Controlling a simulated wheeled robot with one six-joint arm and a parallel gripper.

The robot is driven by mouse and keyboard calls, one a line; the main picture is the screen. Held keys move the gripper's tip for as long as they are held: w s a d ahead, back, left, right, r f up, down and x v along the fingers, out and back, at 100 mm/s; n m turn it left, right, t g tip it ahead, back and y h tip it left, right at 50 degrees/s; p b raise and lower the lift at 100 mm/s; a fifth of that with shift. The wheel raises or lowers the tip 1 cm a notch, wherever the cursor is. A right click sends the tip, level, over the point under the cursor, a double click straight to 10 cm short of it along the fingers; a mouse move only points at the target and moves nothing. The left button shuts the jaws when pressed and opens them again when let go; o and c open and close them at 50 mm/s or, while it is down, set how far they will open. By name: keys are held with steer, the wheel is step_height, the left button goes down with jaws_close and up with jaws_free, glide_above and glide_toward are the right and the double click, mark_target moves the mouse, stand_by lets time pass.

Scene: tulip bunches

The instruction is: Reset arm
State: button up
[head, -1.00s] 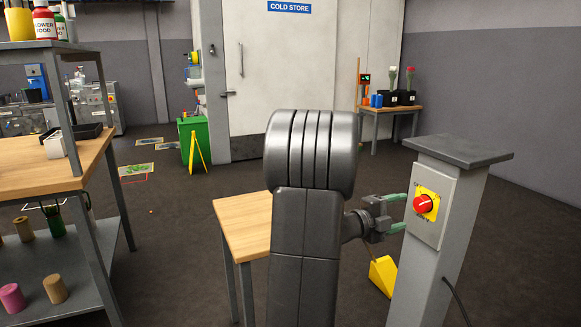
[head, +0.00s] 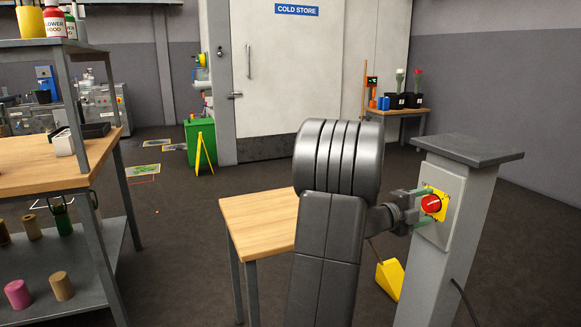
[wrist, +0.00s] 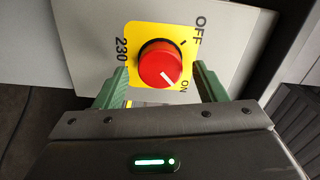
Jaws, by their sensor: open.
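My arm reaches forward in the head view. My gripper (head: 416,207) is at the grey post on the right, in front of its switch box. In the wrist view my gripper (wrist: 158,88) is open, with one green finger on each side of a red rotary knob (wrist: 160,64). The knob sits on a yellow plate (wrist: 135,32) marked OFF and ON, and its white pointer line is toward ON. The knob also shows in the head view (head: 431,203). I cannot tell whether the fingers touch the knob or plate.
The grey post (head: 440,250) stands close on the right. A small wooden table (head: 258,222) is left of my arm, and a yellow wedge (head: 390,279) is on the floor. A shelf bench (head: 60,165) fills the left. Open floor lies between.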

steer(key=p+v, duration=0.3)
steer(key=v, duration=1)
steer(key=b+x, duration=0.3)
steer(key=x, duration=1.1)
steer(key=shift+s+f+b, duration=0.1)
steer(key=shift+b, duration=0.25)
steer(key=shift+a+r+n+p, duration=0.25)
steer(key=shift+n+p, duration=0.35)
steer(key=shift+p, duration=0.3)
steer(key=shift+r+n+p, duration=0.15)
steer(key=shift+n+p, duration=0.2)
steer(key=shift+n, duration=0.15)
steer(key=n+p, duration=0.4)
steer(key=n, duration=0.1)
steer(key=shift+n, duration=0.4)
steer(key=n+p, duration=0.2)
steer(key=n, duration=0.3)
steer(key=shift+a+n+p, duration=0.1)
steer(key=shift+n+p, duration=0.2)
steer(key=shift+p, duration=0.1)
steer(key=n+p, duration=0.1)
steer(key=n, duration=0.3)
steer(key=shift+n, duration=0.3)
